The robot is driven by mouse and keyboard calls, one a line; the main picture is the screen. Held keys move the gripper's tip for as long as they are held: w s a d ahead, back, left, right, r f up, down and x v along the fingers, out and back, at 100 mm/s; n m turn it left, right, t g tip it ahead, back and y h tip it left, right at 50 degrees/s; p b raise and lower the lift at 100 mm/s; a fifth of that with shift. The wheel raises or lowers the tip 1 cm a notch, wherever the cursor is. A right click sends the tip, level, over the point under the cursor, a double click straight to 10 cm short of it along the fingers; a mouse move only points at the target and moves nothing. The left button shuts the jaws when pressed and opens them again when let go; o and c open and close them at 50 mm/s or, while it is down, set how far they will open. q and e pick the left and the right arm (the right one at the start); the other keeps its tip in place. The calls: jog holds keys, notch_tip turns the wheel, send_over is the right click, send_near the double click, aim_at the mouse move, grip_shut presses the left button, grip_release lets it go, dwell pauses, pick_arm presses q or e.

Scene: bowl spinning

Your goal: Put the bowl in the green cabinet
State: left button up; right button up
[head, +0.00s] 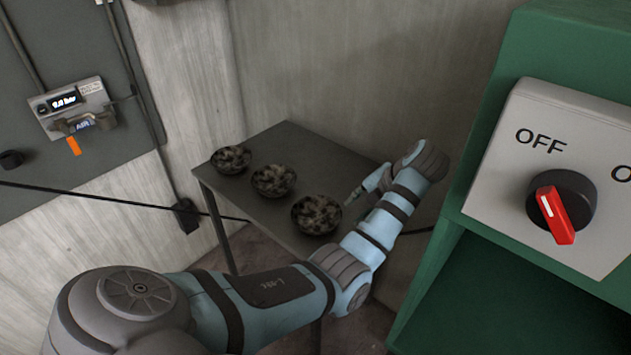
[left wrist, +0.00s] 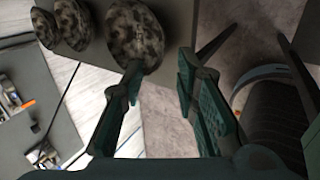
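Three dark mottled bowls stand in a row on a small grey table (head: 300,146): a left bowl (head: 231,160), a middle bowl (head: 273,181) and a right bowl (head: 316,215). My left gripper (head: 354,194) is beside the right bowl, to its right. In the left wrist view the left gripper (left wrist: 160,85) has its fingers apart, with the nearest bowl (left wrist: 133,36) just beyond the left fingertip. I cannot tell whether that finger touches the bowl. The green cabinet (head: 470,215) stands at the right with an open dark compartment below. My right gripper is not in view.
A white switch panel (head: 500,185) with a red and black knob (head: 561,206) is on the cabinet front. A cable runs along the wall behind the table.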

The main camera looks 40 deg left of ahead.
aim_at(335, 225)
pick_arm(q)
jog(key=b+x, duration=0.1)
jog(key=x, duration=0.1)
jog(key=b+x, duration=0.2)
jog(key=x, duration=0.1)
jog(key=b+x, duration=0.1)
jog(key=x, duration=0.1)
jog(key=shift+w+d+f, duration=0.1)
jog(key=shift+w+f, duration=0.05)
jog(key=shift+f, duration=0.3)
jog(key=a+f, duration=0.1)
jog(key=s+a+f+b, duration=0.1)
jog(key=f, duration=0.1)
jog(key=shift+a, duration=0.1)
jog(key=shift+a+f, duration=0.2)
jog(key=shift+d, duration=0.1)
grip_shut()
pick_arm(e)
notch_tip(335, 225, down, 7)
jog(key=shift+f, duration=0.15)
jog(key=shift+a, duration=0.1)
